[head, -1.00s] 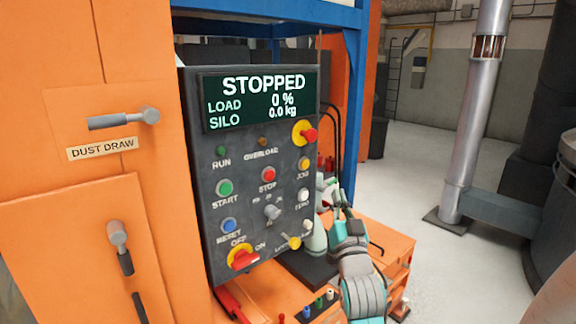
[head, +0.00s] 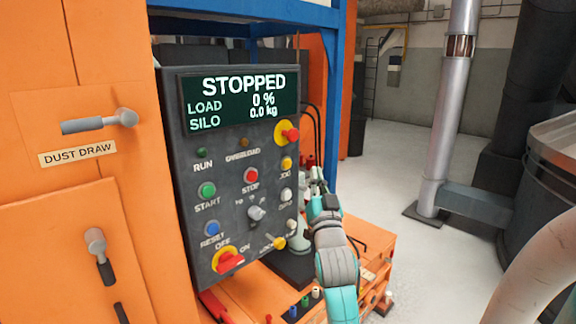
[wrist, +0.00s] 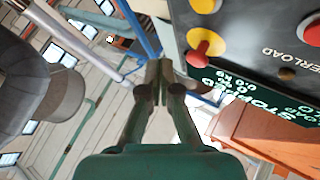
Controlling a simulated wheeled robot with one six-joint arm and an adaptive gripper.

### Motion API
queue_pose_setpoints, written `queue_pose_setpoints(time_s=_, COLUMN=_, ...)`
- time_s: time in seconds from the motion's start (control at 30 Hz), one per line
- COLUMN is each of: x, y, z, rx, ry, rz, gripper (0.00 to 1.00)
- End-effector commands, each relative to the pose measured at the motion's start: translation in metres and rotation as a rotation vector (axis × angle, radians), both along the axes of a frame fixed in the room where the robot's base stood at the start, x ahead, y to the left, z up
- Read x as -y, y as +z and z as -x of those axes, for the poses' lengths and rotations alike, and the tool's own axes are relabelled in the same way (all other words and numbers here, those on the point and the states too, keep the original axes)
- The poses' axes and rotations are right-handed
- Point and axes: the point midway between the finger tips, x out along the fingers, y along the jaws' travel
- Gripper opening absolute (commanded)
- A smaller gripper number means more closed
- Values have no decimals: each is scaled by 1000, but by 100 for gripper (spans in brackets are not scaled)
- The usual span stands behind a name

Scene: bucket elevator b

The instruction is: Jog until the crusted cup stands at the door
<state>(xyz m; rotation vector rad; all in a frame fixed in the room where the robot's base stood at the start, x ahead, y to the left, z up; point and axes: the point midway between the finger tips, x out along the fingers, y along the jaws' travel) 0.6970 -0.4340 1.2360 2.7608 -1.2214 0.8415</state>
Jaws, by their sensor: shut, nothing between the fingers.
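The control panel (head: 235,165) has a lit display (head: 240,101) reading STOPPED, LOAD 0 %, SILO 0.0 kg. Its yellow JOG button (head: 286,163) is on the right edge, below the red-and-yellow emergency stop (head: 288,133). My gripper (head: 315,176) is just right of the panel's edge in the head view. The wrist view shows its fingers (wrist: 159,75) together and empty, beside the emergency stop (wrist: 204,46). The yellow button there (wrist: 205,4) is partly cut off at the top. I cannot make out the crusted cup or the cup door in any view.
Orange housing with a DUST DRAW label (head: 77,154) and handles (head: 100,121) stands at left. A blue post (head: 338,100) rises behind the panel. An orange ledge with small coloured parts (head: 305,301) lies below. Clear floor (head: 400,180) and a metal pipe (head: 448,120) are to the right.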

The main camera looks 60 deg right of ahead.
Motion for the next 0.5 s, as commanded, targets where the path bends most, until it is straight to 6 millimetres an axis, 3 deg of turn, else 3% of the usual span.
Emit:
queue_pose_setpoints(time_s=0.3, x=9, y=0, z=-40, rx=-2, ry=1, rz=0, gripper=0)
queue_pose_setpoints(time_s=0.5, x=13, y=0, z=-56, rx=0, ry=-1, rz=1, gripper=0)
